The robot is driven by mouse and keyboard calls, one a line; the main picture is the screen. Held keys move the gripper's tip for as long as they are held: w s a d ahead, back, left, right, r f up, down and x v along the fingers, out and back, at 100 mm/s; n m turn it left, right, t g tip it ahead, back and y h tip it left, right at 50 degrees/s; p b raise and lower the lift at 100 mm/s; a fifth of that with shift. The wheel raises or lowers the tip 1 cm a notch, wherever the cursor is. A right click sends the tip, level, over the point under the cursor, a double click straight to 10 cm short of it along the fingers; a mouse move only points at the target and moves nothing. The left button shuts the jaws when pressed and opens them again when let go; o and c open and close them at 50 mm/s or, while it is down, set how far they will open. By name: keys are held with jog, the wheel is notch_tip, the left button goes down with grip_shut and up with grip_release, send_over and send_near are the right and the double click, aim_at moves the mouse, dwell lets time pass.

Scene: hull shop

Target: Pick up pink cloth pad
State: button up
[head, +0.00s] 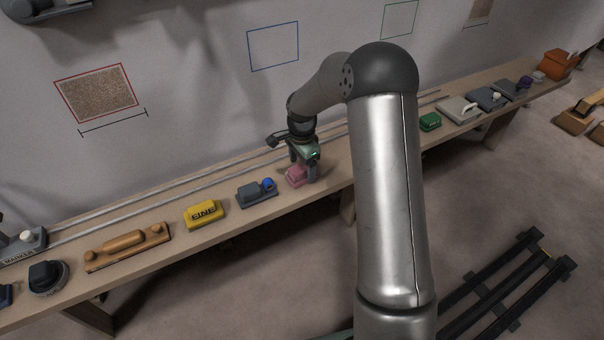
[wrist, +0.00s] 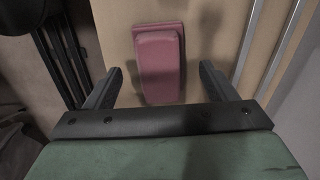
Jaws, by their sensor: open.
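The pink cloth pad (head: 296,176) lies on the long wooden bench, between a grey tool with a blue knob and my arm. In the wrist view the pad (wrist: 159,66) is a pink block on a slightly wider pink base, with its near end between the two fingers. My gripper (head: 306,172) is over the bench at the pad. In the wrist view my gripper (wrist: 161,80) is open, with one dark finger on each side of the pad and a gap on both sides. I cannot tell the exact height of the fingertips over the bench.
On the bench (head: 130,215), the grey tool with a blue knob (head: 256,192) is left of the pad, then a yellow block (head: 204,213) and a wooden plane-like tool (head: 128,247). A green block (head: 430,121) lies to the right. Two metal rails run along the bench's wall side.

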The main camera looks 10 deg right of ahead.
notch_tip(320, 180, down, 2)
jog(key=shift+f, duration=0.25)
jog(key=c, duration=1.1)
jog(key=shift+r, duration=0.15)
jog(key=shift+r, duration=0.3)
notch_tip(320, 180, up, 2)
jog(key=shift+r, duration=0.1)
jog(key=s+d+r, duration=0.1)
jog(key=s+r, duration=0.2)
jog(key=s, duration=0.1)
jog(key=s+d+r+p, duration=0.1)
jog(key=s+r, duration=0.2)
jog(key=s, duration=0.2)
jog(key=s+d+r, duration=0.2)
jog(key=s+r, duration=0.2)
jog(key=shift+s+d, duration=0.1)
jog(key=shift+s, duration=0.1)
